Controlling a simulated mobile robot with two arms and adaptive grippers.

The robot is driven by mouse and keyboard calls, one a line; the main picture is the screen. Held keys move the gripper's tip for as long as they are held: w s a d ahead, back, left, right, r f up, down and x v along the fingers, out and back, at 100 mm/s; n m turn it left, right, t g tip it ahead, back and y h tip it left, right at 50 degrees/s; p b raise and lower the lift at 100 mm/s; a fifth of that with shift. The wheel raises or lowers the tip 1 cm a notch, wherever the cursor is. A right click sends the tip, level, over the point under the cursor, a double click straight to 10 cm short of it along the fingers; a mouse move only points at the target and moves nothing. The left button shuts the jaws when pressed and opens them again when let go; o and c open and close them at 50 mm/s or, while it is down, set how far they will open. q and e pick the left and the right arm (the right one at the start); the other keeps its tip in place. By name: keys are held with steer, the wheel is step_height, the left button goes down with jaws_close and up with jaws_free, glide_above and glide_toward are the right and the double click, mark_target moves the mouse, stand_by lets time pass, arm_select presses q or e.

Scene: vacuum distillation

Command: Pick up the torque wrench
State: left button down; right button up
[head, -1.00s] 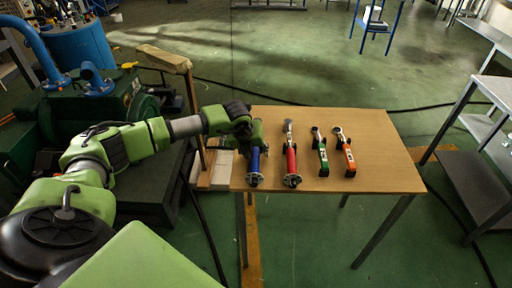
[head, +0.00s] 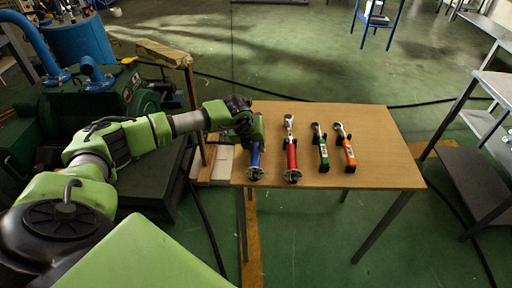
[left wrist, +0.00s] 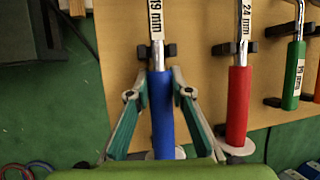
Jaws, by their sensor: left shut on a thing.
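A torque wrench with a blue handle (head: 254,162) is the leftmost of the tools on the wooden table. It also shows in the left wrist view (left wrist: 162,115), with a "19 mm" label on its shaft and black holder pieces beside it. My left gripper (left wrist: 159,80) is shut on this wrench, one finger on each side near the top of the blue handle. In the head view the left gripper (head: 256,140) hides the wrench's upper part. I cannot tell whether the wrench is lifted clear of its holder. My right gripper is out of view.
A red-handled tool (head: 292,160) labelled "24 mm", a green-handled one (head: 323,155) and an orange-handled one (head: 349,157) lie to the right on the table (head: 385,150). The table's right end is clear. Green machinery (head: 150,105) stands left, a metal shelf (head: 480,175) right.

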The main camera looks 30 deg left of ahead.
arm_select(q)
step_height(320, 180, up, 3)
steer(key=shift+w+f+p, duration=0.1)
steer(key=shift+w+p, duration=0.05)
steer(key=shift+p, duration=0.4)
steer(key=s+a+r+p, duration=0.3)
steer(key=s+a+r, duration=0.4)
steer(key=s+r, duration=0.3)
steer(key=shift+s+a+p, duration=0.25)
steer(key=shift+s+p, duration=0.1)
steer(key=shift+s, duration=0.65)
steer(key=c, duration=2.4)
jaws_free()
jaws_close()
